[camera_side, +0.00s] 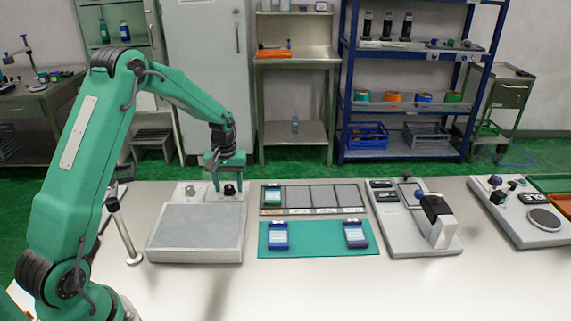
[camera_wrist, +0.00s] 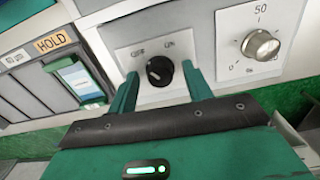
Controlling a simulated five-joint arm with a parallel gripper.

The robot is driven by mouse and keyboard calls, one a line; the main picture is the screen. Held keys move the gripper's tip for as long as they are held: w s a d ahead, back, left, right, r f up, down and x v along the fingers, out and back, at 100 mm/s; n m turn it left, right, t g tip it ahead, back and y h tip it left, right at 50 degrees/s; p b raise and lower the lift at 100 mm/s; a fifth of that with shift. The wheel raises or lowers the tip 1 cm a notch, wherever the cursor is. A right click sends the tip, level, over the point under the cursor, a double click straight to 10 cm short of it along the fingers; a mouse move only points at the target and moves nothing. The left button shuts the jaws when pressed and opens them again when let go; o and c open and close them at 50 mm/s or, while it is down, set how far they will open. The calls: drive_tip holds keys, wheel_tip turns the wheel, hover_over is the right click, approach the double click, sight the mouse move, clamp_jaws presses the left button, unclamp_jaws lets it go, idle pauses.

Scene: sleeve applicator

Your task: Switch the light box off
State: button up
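The light box (camera_side: 196,232) is a low pale box with a flat grey top panel, on the bench in the side view. A raised strip at its back carries a black knob (camera_side: 229,190). In the wrist view the black knob (camera_wrist: 159,71) sits on a white plate marked OFF at upper left and ON at upper right. I cannot tell for sure which mark it points to. My gripper (camera_side: 226,187) is over the strip from above. In the wrist view my gripper (camera_wrist: 161,72) is open, one finger on each side of the knob, with gaps visible.
A slotted rack labelled HOLD (camera_side: 313,197) stands right of the light box, with a teal mat (camera_side: 317,240) in front holding two small packs. A metal post (camera_side: 122,232) stands to the left.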

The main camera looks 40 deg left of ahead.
sight(229, 188)
drive_tip(key=shift+r, duration=3.95)
drive_tip(key=shift+s+d+r, duration=0.15)
drive_tip(key=shift+d+r, duration=0.15)
drive_tip(key=shift+r, duration=0.2)
drive_tip(key=s+d+r+m+t, duration=0.3)
drive_tip(key=s+d+r+m, duration=0.1)
drive_tip(key=s+d+r, duration=0.7)
drive_tip(key=s+d+r+m+t, duration=0.2)
drive_tip(key=s+d+m, duration=0.2)
drive_tip(key=s, duration=0.9)
drive_tip(key=shift+d+r+t, duration=0.15)
drive_tip(key=shift+d+t, duration=0.15)
drive_tip(key=shift+d, duration=0.6)
